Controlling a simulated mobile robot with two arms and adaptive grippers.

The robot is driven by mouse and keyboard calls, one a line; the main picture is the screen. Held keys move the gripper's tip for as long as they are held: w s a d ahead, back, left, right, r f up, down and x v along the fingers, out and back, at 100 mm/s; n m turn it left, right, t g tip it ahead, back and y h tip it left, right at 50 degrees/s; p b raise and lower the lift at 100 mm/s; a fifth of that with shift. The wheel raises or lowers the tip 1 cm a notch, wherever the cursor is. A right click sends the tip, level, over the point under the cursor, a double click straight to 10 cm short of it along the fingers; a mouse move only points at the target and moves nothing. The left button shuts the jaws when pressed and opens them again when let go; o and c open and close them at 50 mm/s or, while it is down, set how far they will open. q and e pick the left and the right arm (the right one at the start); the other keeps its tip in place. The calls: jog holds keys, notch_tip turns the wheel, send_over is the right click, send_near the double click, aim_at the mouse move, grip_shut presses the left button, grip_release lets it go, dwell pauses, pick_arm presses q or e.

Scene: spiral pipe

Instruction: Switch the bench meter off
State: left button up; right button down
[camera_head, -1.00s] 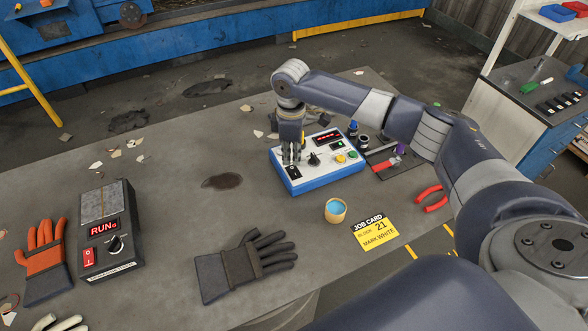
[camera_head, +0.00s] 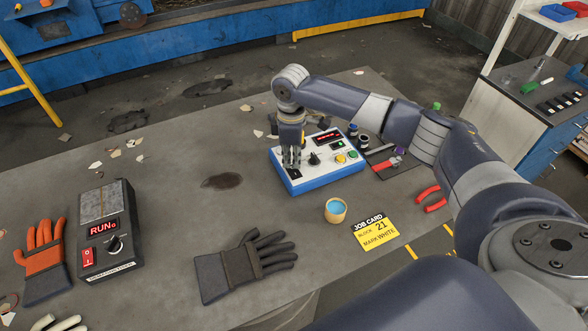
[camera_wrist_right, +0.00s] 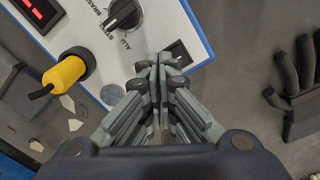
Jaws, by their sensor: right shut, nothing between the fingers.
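The bench meter (camera_head: 318,160) is a white-topped box with a blue base, a lit red display, a black knob and coloured buttons. A black rocker switch (camera_wrist_right: 178,52) sits at its near left corner in the right wrist view. My right gripper (camera_head: 290,165) points down over that corner, shut and empty. In the right wrist view its fingertips (camera_wrist_right: 158,62) are right beside the switch and hide part of it; I cannot tell whether they touch it. The left gripper is out of view.
A dark box (camera_head: 107,232) with a red RUN display and red switch stands at the left. The middle of the table is mostly clear.

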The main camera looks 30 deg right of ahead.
aim_at(292, 167)
jog(key=shift+s+f, duration=0.1)
jog(key=shift+f, duration=0.4)
dwell(0.3)
notch_tip(292, 167, up, 2)
jog(key=shift+p, duration=1.15)
notch_tip(292, 167, up, 5)
jog(key=p, duration=0.5)
jog(key=shift+p, duration=0.35)
